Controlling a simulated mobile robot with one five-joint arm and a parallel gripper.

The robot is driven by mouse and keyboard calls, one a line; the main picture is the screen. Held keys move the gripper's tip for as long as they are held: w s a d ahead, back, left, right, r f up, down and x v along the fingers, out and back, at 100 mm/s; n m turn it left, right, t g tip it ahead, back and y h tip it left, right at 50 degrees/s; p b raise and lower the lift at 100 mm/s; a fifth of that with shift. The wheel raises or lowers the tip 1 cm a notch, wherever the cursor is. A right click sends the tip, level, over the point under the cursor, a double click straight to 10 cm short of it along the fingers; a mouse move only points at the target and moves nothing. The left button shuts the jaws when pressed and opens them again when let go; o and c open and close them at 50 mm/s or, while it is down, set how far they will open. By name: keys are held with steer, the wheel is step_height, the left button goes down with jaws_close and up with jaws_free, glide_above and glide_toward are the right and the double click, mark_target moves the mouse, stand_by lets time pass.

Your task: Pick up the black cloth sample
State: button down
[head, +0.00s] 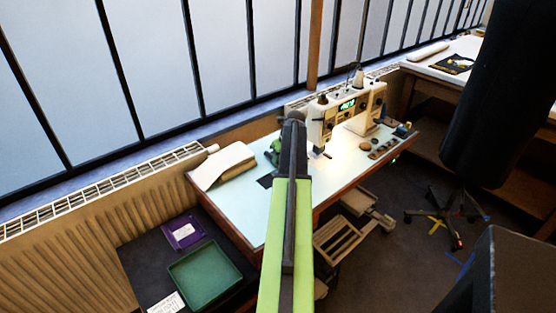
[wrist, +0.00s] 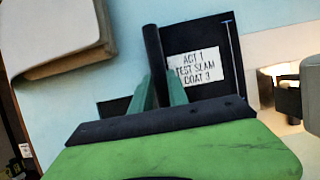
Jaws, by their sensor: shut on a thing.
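The black cloth sample (wrist: 236,75) shows in the wrist view, with a white label reading "ACT 1 TEST SEAM COAT 3" and a pale line near its right edge. My gripper (wrist: 160,92) is shut on the sample, its green fingers over the cloth's left part. My gripper and wrist hide part of the sample. In the head view a dark corner of the sample (head: 265,181) shows on the pale tabletop, left of my arm. I cannot tell whether the cloth is clear of the table.
A cream folded bundle (head: 223,166) lies on the left of the sewing table (head: 237,205). A sewing machine (head: 345,113) stands behind and right of my arm, with small items at its right. A green tray (head: 205,274) and a purple packet (head: 184,233) sit on a low dark surface at lower left.

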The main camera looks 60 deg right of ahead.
step_height(320, 180, up, 9)
steer(key=p, duration=0.8)
steer(key=shift+r, duration=0.15)
